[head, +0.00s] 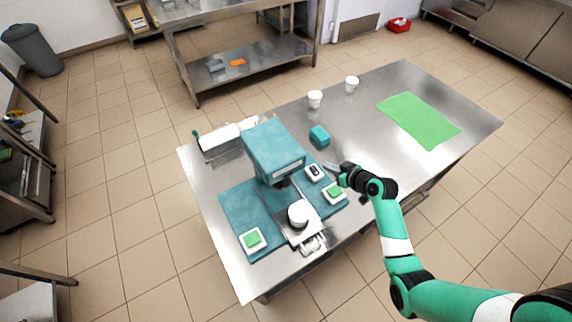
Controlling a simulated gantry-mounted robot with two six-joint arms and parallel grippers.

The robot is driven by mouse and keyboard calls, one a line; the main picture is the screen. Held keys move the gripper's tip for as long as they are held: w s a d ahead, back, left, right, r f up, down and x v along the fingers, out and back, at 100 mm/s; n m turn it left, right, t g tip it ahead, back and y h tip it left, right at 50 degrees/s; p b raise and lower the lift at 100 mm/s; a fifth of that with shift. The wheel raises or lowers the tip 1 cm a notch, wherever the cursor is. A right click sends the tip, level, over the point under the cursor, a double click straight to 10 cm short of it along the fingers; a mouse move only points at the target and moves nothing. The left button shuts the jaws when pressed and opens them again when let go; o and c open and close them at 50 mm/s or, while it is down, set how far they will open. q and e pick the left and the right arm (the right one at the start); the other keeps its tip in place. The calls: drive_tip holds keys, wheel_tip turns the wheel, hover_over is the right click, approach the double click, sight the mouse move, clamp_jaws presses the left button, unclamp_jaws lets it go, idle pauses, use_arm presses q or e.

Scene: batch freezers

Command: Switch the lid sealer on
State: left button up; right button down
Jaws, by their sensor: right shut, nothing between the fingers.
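The lid sealer (270,148) is a teal machine with a boxy head over a flat base, on the steel table. A black switch (314,172) in a white frame sits on the right part of its base. Two green buttons in white frames are on the base, one at the front left (252,240) and one at the right (334,191). A white tub (298,211) stands on the sealer's metal slide. My right gripper (331,169) is shut and empty, just right of the switch; contact cannot be told. My left gripper is out of view.
The steel table (362,128) also holds a teal block (319,136), two white cups (315,99) (351,84) and a green mat (418,119). A white roll (220,138) is behind the sealer at left. The table's right part is mostly clear.

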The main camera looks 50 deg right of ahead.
drive_tip(key=shift+s+a+f, duration=0.15)
drive_tip(key=shift+f, duration=0.15)
drive_tip(key=b, duration=0.9)
hover_over(312, 171)
drive_tip(key=s, duration=0.1)
drive_tip(key=f, duration=0.6)
drive_tip(key=shift+s+a+f, duration=0.1)
drive_tip(key=shift+a, duration=0.2)
drive_tip(key=f, duration=0.1)
drive_tip(key=w+f+b, duration=0.1)
drive_tip(key=f, duration=0.1)
drive_tip(key=shift+d+b, duration=0.15)
drive_tip(key=shift+b, duration=0.15)
drive_tip(key=shift+w+f, duration=0.1)
drive_tip(key=shift+f, duration=0.2)
